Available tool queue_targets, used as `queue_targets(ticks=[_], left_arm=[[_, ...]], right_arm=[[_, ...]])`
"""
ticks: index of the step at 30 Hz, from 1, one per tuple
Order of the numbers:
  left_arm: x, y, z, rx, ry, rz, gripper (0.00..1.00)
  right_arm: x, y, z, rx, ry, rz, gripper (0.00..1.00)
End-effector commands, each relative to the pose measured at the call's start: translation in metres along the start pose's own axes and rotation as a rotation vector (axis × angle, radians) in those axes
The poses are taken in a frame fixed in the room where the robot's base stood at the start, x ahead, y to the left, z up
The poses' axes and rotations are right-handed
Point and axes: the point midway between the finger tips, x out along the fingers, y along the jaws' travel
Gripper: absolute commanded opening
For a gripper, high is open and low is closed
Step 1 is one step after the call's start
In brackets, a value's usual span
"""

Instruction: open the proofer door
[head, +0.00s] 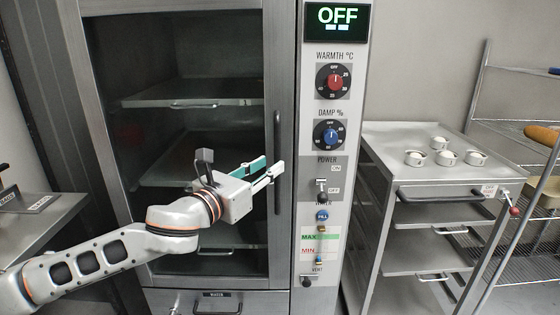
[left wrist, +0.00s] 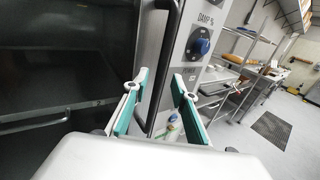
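The proofer door (head: 195,268) is a steel frame around dark glass, and it looks shut. Its handle (head: 278,200) is a dark upright bar on the right side of the door. My left gripper (head: 268,170) has pale fingers with green pads and reaches in from the left at about mid-height of the handle. In the left wrist view the gripper (left wrist: 158,103) is open, and the handle (left wrist: 166,60) shows between its two fingers. A gap shows on both sides of the bar; I cannot tell how deep the bar sits between the fingers. My right gripper is out of view.
The control panel (head: 335,140) right of the door has a display reading OFF, a red knob, a blue knob and a switch. A steel rack (head: 380,140) with several white rings on top stands further right. A steel surface (head: 40,225) is at the left.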

Motion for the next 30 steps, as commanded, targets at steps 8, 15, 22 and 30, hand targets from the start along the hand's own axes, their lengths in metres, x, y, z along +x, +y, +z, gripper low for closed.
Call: queue_targets(ticks=[8, 15, 22, 30], left_arm=[[0.037, 0.0, -0.001, -0.002, 0.001, 0.001, 0.27], [0.045, 0.0, -0.001, -0.003, 0.001, -0.001, 0.27], [0.045, 0.0, -0.001, -0.003, 0.001, 0.0, 0.11], [0.044, -0.001, -0.001, -0.003, 0.001, -0.002, 0.0]], right_arm=[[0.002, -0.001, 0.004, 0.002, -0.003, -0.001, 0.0], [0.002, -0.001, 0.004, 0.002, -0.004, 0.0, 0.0], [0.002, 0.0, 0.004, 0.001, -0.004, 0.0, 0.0], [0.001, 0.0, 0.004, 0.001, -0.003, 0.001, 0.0]])
